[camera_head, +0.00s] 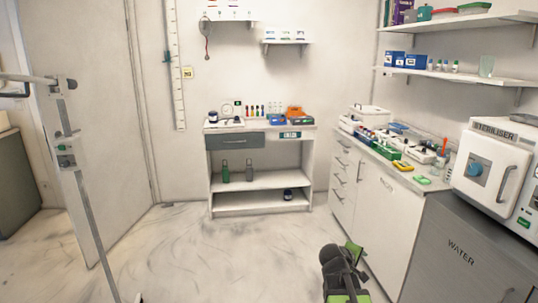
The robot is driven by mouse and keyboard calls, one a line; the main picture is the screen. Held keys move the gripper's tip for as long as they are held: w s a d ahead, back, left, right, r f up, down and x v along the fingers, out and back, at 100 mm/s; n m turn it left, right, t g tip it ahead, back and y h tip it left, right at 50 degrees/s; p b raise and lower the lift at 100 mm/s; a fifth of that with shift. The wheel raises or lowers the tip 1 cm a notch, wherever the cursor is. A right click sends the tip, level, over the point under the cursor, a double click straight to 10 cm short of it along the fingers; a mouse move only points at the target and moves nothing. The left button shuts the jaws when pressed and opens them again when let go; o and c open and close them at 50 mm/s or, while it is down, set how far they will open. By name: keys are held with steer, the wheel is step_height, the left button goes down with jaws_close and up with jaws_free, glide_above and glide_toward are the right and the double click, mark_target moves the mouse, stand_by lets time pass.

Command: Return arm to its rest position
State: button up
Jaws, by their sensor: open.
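My arm and my gripper (345,266) show at the bottom of the view, right of the middle. They are dark with green parts and sit low over the marbled floor, left of the white cabinet front. My gripper is open, and I see nothing held in it. The fingertips are small and partly hidden by the dark arm parts, and the rest of the arm is cut off by the lower edge of the picture.
A white side table (260,180) with bottles and small boxes stands at the back wall. A white cabinet (375,205) and a grey water cabinet (465,250) line the right, with a steriliser (490,165) above. A metal stand (85,210) is left. The middle floor is clear.

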steer(key=s+a+f+m+g+y, duration=0.35)
steer(key=s+a, duration=0.35)
steer(key=a, duration=0.4)
steer(key=s+a+f+m+g+y, duration=0.3)
steer(key=s+a+f+m+y, duration=0.2)
steer(key=s+a, duration=0.45)
step_height(320, 180, up, 12)
steer(key=w+p, duration=0.2)
steer(key=p, duration=1)
steer(key=shift+w+a+p, duration=0.15)
steer(key=shift+a+p, duration=0.25)
steer(key=shift+a, duration=0.05)
steer(key=shift+r, duration=0.1)
